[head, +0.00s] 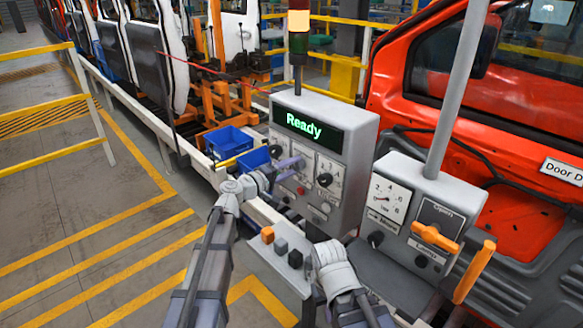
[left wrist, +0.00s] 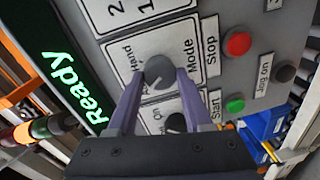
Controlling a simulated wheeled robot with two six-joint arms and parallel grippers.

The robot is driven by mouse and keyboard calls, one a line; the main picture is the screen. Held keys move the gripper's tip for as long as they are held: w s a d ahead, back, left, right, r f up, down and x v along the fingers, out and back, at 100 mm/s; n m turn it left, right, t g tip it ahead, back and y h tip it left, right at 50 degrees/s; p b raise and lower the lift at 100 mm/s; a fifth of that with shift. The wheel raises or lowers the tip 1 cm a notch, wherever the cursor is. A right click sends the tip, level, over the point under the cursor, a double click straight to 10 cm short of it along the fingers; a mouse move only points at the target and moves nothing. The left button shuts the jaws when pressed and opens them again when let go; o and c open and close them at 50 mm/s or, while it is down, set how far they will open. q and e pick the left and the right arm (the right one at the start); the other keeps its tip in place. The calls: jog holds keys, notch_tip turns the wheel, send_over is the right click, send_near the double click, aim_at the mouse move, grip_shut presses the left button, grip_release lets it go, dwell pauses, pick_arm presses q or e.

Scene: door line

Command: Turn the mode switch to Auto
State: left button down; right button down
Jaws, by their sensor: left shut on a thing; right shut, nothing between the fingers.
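The mode switch (left wrist: 159,72) is a round grey knob on a white plate marked Mode in the left wrist view. A Hand label shows beside it; other lettering is partly covered by a finger. I cannot tell surely which way its pointer faces. My left gripper (left wrist: 160,78) has its purple fingers shut on the knob, one on each side. In the head view the left gripper (head: 289,166) reaches the grey control box (head: 357,140) and covers the switch. My right gripper (head: 324,251) is low in front of the box, shut and empty, its fingers mostly hidden by the wrist.
The display (head: 308,127) reads Ready. A red stop button (left wrist: 238,44) and green start button (left wrist: 235,105) are close to the left gripper. A second panel (head: 405,205) with a gauge and orange handle (head: 435,236) stands right. Blue bins (head: 228,141) lie behind.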

pick_arm(q)
jog(key=shift+n, duration=0.7)
jog(key=shift+c, duration=1.5)
grip_release()
jog(key=v, duration=0.7)
jog(key=shift+s+a+p, duration=0.25)
jog(key=shift+a+p, duration=0.05)
jog(key=shift+p, duration=0.05)
